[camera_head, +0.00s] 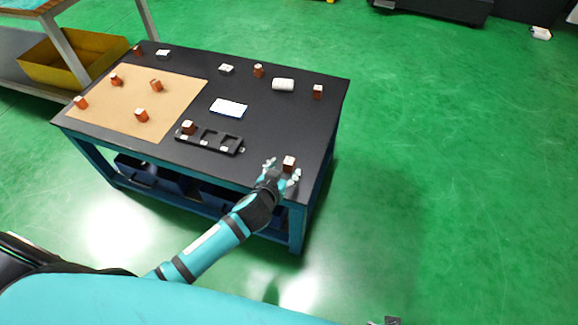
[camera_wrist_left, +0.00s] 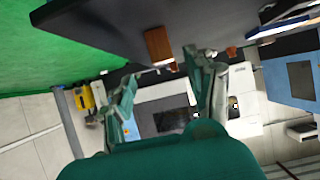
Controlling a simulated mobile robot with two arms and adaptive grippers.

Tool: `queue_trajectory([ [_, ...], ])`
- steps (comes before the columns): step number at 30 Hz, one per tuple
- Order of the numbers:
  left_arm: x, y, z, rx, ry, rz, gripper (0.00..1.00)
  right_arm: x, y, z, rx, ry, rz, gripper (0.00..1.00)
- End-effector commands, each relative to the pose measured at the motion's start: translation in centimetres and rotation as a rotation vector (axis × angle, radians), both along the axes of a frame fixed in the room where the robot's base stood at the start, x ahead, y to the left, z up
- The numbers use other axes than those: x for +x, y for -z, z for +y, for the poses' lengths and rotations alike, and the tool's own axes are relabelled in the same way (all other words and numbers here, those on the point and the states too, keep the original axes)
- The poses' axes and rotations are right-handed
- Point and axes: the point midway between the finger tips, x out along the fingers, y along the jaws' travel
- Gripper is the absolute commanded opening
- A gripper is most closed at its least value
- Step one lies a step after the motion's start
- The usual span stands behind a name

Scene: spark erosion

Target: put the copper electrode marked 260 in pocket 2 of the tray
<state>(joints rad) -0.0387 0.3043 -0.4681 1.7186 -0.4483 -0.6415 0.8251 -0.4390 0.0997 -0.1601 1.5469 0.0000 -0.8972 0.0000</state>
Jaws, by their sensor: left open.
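My left gripper (camera_head: 282,174) is open at the table's near right corner. A copper electrode (camera_head: 289,161) with a pale top stands there, at its fingertips; it also shows in the left wrist view (camera_wrist_left: 158,46), just beyond and between the spread fingers (camera_wrist_left: 160,75). Its marking is not legible. The black tray (camera_head: 222,147) lies to the left, near the front edge. A copper electrode (camera_head: 188,128) sits in its leftmost pocket; the other pockets look empty. A small grey part at the bottom edge may be my right gripper (camera_head: 385,321), mostly cut off.
More copper electrodes stand on the brown mat (camera_head: 180,97) and at the table's back, including one (camera_head: 318,91) at the right. A white card (camera_head: 229,108) and a white roll (camera_head: 283,85) lie on the dark table (camera_head: 262,122). The table between tray and gripper is clear.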

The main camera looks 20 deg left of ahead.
Motion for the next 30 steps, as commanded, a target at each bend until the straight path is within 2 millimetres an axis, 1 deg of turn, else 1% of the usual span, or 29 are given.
queue_trajectory([
  [5, 1.0, 0.6, 0.0, 0.001, 0.0, 0.0, 0.56, 0.3, -0.6, 0.0, 0.0, 0.001, -0.003, 0.4],
  [12, 4.0, 2.4, 0.3, 0.002, 0.001, -0.001, 0.56, 1.7, -3.3, 0.2, 0.002, 0.004, -0.022, 0.4],
  [15, 4.8, 2.8, 0.3, 0.002, 0.0, 0.0, 0.56, 2.0, -4.2, 0.2, 0.003, 0.005, -0.026, 0.4],
  [18, 5.1, 2.9, 0.3, 0.001, 0.0, 0.001, 0.56, 2.0, -4.6, 0.2, 0.002, 0.005, -0.026, 0.4],
  [23, 5.1, 2.9, 0.3, 0.0, 0.0, 0.001, 0.56, 2.0, -4.6, 0.2, 0.002, 0.005, -0.026, 0.4],
  [24, 5.1, 2.9, 0.3, 0.0, 0.0, 0.001, 0.55, 2.0, -4.6, 0.2, 0.002, 0.005, -0.026, 0.4],
  [25, 5.1, 2.9, 0.3, 0.0, 0.0, 0.001, 0.51, 2.0, -4.6, 0.2, 0.002, 0.005, -0.026, 0.4],
  [30, 5.0, 2.8, 0.3, 0.0, 0.0, 0.001, 0.28, 2.0, -4.6, 0.3, 0.002, 0.005, -0.026, 0.4],
])
